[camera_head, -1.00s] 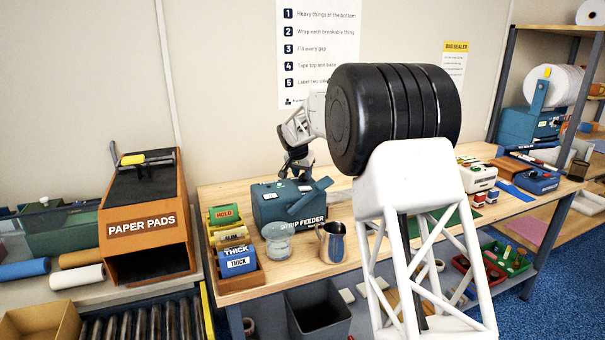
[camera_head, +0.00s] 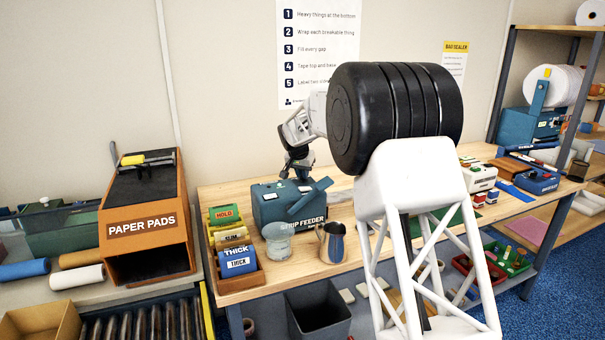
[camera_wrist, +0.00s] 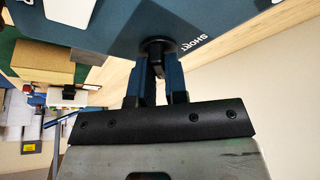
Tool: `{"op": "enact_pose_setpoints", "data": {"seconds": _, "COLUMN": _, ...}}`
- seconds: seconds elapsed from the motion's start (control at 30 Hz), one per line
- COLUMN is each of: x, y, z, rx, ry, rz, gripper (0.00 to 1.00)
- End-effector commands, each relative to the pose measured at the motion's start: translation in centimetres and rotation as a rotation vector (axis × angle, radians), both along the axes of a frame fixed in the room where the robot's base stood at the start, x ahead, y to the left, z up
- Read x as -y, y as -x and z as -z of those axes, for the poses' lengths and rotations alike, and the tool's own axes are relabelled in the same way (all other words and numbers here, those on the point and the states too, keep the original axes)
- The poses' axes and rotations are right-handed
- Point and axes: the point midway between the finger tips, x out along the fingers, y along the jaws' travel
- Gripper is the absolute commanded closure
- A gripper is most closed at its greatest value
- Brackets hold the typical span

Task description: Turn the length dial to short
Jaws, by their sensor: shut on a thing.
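The teal strip feeder (camera_head: 268,205) stands on the wooden bench in the head view. Its top face (camera_wrist: 215,12) fills the upper part of the wrist view. A dark round length dial (camera_wrist: 157,48) projects from it, with the word SHORT printed just to its right. My gripper (camera_wrist: 159,68) has its two blue fingers closed on the dial, one on each side. In the head view my gripper (camera_head: 300,172) reaches down to the feeder's top. The dial is too small and covered there to see, and I cannot tell where its pointer stands.
A rack of HOLD, SLIM and THICK packs (camera_head: 236,262) stands left of the feeder. The orange paper pads box (camera_head: 142,228) is further left.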

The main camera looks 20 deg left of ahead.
Motion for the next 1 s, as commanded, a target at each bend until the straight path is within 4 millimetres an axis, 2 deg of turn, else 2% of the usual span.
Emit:
{"op": "enact_pose_setpoints", "data": {"seconds": 0.27, "x": 0.10, "y": -0.02, "z": 0.37, "rx": -0.003, "ry": 0.000, "rz": -0.119, "gripper": 1.00}}
{"op": "enact_pose_setpoints", "data": {"seconds": 1.0, "x": 0.25, "y": -0.12, "z": 0.49, "rx": -0.004, "ry": 0.001, "rz": -0.626, "gripper": 1.00}}
